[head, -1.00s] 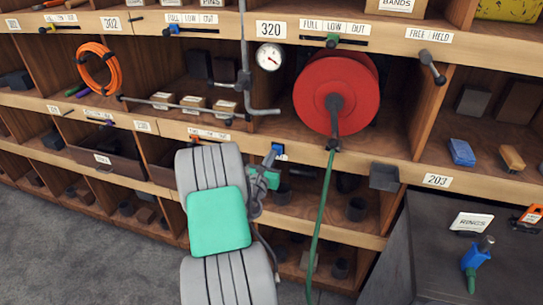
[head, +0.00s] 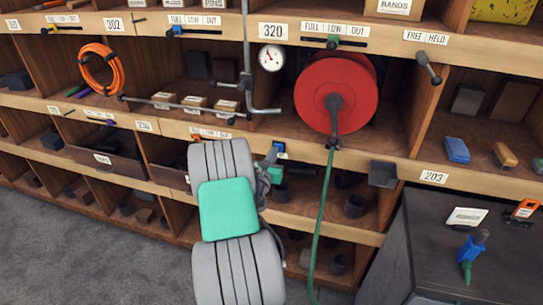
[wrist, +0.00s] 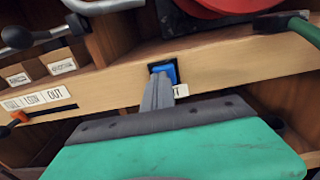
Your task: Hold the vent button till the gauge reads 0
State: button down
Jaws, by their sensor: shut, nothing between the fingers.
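The blue vent button (head: 279,147) sits in a dark square recess on the wooden shelf edge below the red reel. In the wrist view the blue button (wrist: 168,70) shows just behind my fingertips, and a label beside it is mostly hidden. My gripper (wrist: 160,80) is shut and empty, its tips at the button's face; they look in contact, but how far it is pushed in I cannot tell. In the head view my gripper (head: 271,156) is partly hidden behind my arm. The round white gauge (head: 271,58) hangs above, its needle pointing to the upper left; its numbers are too small to read.
A red reel (head: 337,95) with a green hose (head: 322,220) hangs right of the button. A grey bent pipe (head: 247,60) runs down left of the gauge. A grey cabinet (head: 420,250) stands at the lower right. Grey floor is clear at lower left.

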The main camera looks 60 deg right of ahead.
jog(key=shift+d+r, duration=0.2)
jog(key=shift+r, duration=0.35)
dwell(0.9)
jog(key=b+v, duration=0.4)
jog(key=v, duration=1)
jog(key=shift+a+f, duration=0.15)
jog(key=shift+f, duration=0.2)
jog(key=shift+s, duration=0.1)
